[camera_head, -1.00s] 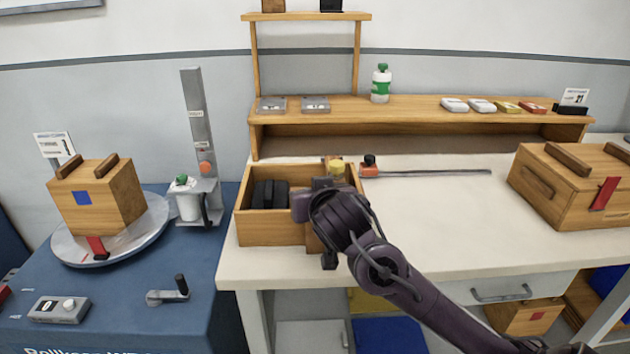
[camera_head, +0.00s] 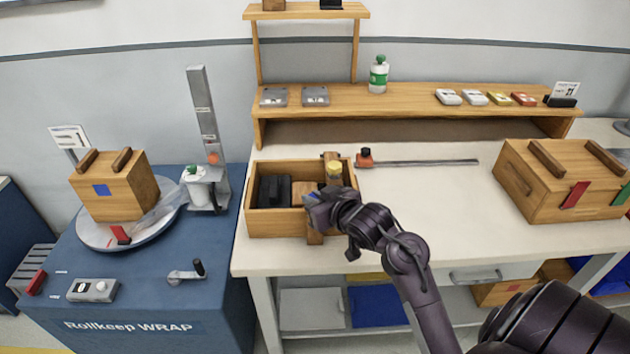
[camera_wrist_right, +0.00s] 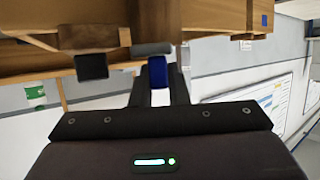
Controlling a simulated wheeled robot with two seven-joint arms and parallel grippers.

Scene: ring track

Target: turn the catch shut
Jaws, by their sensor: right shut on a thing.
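An open wooden box (camera_head: 262,227) stands at the left of the white bench, with dark items (camera_head: 274,190) inside. My right gripper (camera_head: 312,203) is at the box's right part, shut on a small blue piece. In the right wrist view the blue piece (camera_wrist_right: 157,73) sits between the fingertips, close under wooden parts (camera_wrist_right: 210,18). I cannot tell whether this piece is the catch or which way it is turned. My arm hides part of the box's right side. My left gripper is not in view.
A yellow-topped knob (camera_head: 334,170) stands at the box's back right. A closed wooden crate (camera_head: 545,190) is at right. At left, a turntable (camera_head: 95,237) carries another wooden box (camera_head: 112,192). The bench middle is clear.

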